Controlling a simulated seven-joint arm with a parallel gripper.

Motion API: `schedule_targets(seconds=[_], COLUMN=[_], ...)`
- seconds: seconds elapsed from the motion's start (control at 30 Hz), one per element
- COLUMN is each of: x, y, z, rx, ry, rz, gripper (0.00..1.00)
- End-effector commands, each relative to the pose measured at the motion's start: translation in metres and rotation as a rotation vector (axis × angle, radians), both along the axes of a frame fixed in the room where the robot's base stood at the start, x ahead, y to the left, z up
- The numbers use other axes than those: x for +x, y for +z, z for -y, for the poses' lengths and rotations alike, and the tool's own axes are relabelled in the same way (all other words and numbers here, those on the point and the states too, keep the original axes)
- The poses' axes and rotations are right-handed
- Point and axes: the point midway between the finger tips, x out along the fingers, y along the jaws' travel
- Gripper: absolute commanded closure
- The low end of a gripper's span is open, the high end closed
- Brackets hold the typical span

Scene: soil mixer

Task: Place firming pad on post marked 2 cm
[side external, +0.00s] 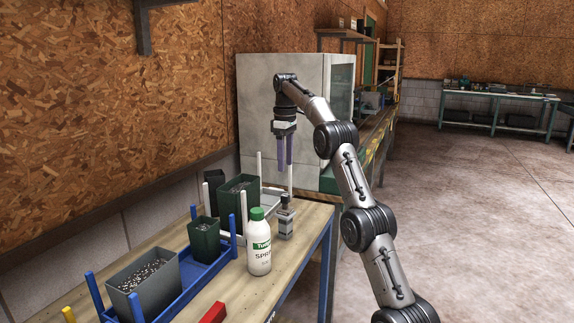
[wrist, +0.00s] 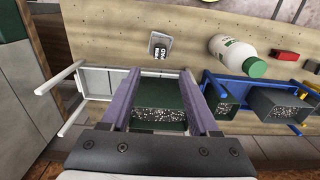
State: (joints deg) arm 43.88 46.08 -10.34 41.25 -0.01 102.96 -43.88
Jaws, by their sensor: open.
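The firming pad, a small grey block with an upright handle (side external: 286,220), stands on the wooden bench right of the white bottle. My gripper (side external: 285,165) hangs above the bench behind the pad, pointing down. In the wrist view its purple fingers (wrist: 159,80) are apart and empty, over a dark green pot of speckled soil. White posts (side external: 259,165) stand on a white tray frame (wrist: 97,80), and blue posts on a blue frame. No 2 cm mark is readable.
A blue tray (side external: 190,270) holds a grey pot (side external: 145,285) and a green pot (side external: 204,240). A red block (side external: 213,313) lies in front. Bare bench surrounds the pad.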

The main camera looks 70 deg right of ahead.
Motion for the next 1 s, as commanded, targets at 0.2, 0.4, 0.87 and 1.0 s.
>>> schedule_targets(seconds=[0.2, 0.4, 0.87, 1.0], x=[0.002, 0.006, -0.074, -0.119], y=[0.008, 0.039, 0.055, 0.033], z=[-0.009, -0.075, -0.269, -0.313], rx=[-0.006, -0.044, -0.091, -0.078], ry=[0.002, 0.009, 0.008, 0.008], rz=[0.007, 0.059, 0.268, 0.338], gripper=[0.39, 0.39, 0.39, 0.39])
